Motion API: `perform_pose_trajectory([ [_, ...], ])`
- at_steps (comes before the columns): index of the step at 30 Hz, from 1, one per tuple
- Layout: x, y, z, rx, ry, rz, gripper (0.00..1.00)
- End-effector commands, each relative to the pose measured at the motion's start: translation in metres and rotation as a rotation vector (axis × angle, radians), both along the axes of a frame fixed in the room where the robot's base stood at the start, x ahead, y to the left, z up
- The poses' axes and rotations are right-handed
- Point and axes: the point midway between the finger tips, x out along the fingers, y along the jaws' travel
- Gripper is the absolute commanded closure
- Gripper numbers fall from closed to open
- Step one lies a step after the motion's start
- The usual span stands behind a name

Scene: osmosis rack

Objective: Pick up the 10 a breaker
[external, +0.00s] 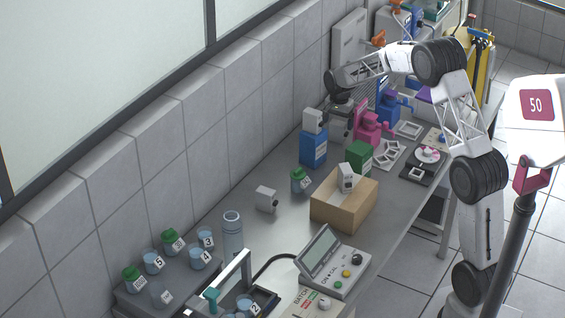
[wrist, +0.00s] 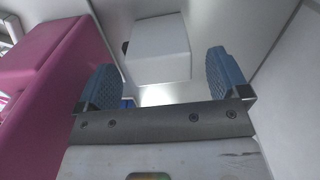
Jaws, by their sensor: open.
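My gripper (wrist: 166,78) has its two blue fingers spread apart with nothing between them. A plain white block (wrist: 158,48) lies just beyond the fingertips in the wrist view, with a dark patch on its left side. In the external view my gripper is at the back near the wall, above a grey-white box (external: 341,126), and its fingers are hard to see. Small white breaker-like blocks stand on the blue box (external: 314,121), on the table (external: 266,199) and in the cardboard box (external: 347,177). I cannot read a 10 A marking on any of them.
A pink object (wrist: 45,70) is close on the left in the wrist view; a pink device (external: 370,130) stands beside my gripper's area. The blue box (external: 313,150), green box (external: 360,157) and open cardboard box (external: 335,214) are nearer. The tiled wall (external: 230,120) runs close behind.

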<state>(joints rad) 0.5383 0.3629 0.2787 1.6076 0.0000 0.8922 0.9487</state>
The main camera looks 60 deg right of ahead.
Motion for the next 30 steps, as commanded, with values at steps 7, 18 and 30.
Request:
perform_pose_trajectory([
  [7, 0.0, 0.0, -0.019, 0.0, 0.0, 0.0, 0.06],
  [18, 0.0, 0.0, -0.019, 0.0, 0.0, 0.0, 0.06],
  [30, 0.0, 0.0, -0.019, 0.0, 0.0, 0.0, 0.4],
])
